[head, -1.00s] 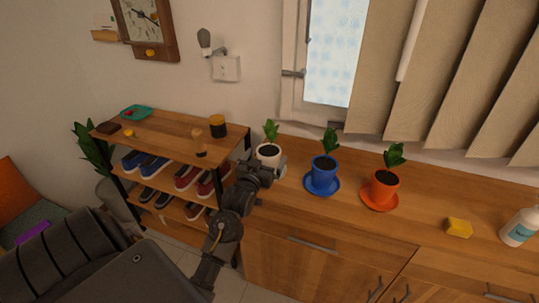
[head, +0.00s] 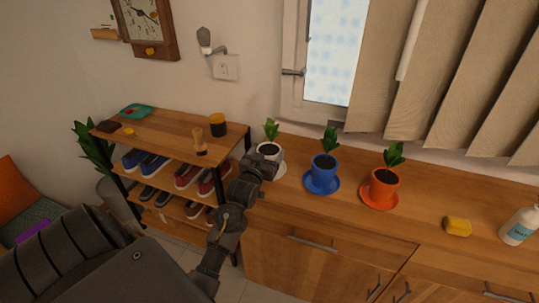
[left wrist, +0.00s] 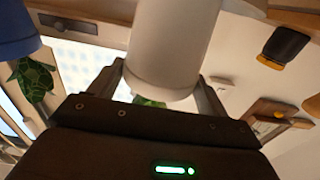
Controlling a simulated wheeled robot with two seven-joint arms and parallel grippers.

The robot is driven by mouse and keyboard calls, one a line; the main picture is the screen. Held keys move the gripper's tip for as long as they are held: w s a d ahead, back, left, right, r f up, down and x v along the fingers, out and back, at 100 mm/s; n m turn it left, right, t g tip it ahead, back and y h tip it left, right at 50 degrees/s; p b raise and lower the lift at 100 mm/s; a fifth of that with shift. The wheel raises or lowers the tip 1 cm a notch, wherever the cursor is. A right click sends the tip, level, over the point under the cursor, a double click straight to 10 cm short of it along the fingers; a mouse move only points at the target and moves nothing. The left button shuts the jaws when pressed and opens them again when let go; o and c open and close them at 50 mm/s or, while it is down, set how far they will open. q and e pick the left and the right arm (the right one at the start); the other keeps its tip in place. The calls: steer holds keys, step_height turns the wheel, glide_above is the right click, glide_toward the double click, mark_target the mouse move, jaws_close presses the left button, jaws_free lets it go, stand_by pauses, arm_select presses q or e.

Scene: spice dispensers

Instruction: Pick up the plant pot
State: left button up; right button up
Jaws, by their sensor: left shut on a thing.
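The white plant pot (head: 270,148) with a small green plant stands at the left end of the wooden sideboard. My left gripper (head: 264,162) is at its near side and partly hides it. In the left wrist view the white pot (left wrist: 172,45) sits between the two fingers of my left gripper (left wrist: 160,88), which is shut on it. A white saucer edge (head: 281,169) shows beside the gripper. I cannot tell if the pot is clear of the saucer. My right gripper is not in view.
A blue pot (head: 322,171) and an orange pot (head: 380,187) stand on saucers to the right. Farther right are a yellow sponge (head: 457,227) and a white bottle (head: 520,226). A shoe rack (head: 165,132) stands left, and the window wall is close behind.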

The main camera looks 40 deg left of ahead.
arm_select(q)
steer(key=shift+r, duration=0.2)
